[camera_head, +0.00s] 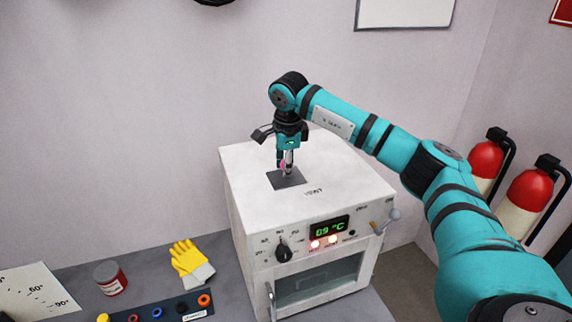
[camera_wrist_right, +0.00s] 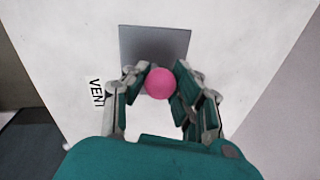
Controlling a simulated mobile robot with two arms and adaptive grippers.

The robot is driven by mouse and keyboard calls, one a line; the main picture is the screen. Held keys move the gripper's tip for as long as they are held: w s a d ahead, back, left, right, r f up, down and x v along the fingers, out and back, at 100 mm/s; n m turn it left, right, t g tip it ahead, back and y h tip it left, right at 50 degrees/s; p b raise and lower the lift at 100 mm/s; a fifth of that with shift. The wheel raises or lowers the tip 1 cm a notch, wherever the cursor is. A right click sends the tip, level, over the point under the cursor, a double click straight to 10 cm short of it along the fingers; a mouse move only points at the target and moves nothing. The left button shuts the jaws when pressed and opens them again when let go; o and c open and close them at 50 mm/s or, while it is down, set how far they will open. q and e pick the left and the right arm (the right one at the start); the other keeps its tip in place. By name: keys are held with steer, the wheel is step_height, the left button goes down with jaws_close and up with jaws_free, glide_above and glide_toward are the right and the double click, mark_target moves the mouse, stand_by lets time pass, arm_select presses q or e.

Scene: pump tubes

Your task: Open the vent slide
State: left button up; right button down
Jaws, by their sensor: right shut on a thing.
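The vent slide is a dark grey square plate (camera_head: 287,179) on the white top of the oven (camera_head: 345,185). It also shows in the right wrist view (camera_wrist_right: 155,42), beside the printed word "VENT". A pink round knob (camera_wrist_right: 160,83) sits at the plate. My right gripper (camera_head: 286,165) points down over the plate from above. Its fingers (camera_wrist_right: 162,90) are closed about the pink knob, one on each side. The fingers hide part of the knob in the head view. My left gripper is in neither view.
The oven front has a dial (camera_head: 283,250), a lit display (camera_head: 329,227) and a glass door (camera_head: 315,283). Yellow gloves (camera_head: 190,260) and a red jar (camera_head: 110,278) lie left on the grey bench. Fire extinguishers (camera_head: 524,203) stand at the right. The wall is behind.

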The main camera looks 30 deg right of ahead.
steer(key=shift+d, duration=0.15)
steer(key=d, duration=0.3)
steer(key=s+d, duration=0.1)
steer(key=d, duration=0.2)
steer(key=s+d+b, duration=0.1)
steer(key=d, duration=0.2)
steer(key=shift+a+r, duration=0.1)
steer(key=shift+r, duration=0.05)
steer(key=c, duration=1.4)
jaws_free()
steer(key=shift+r, duration=0.1)
steer(key=o, duration=0.4)
steer(key=shift+s, duration=0.15)
steer(key=shift+f, duration=0.2)
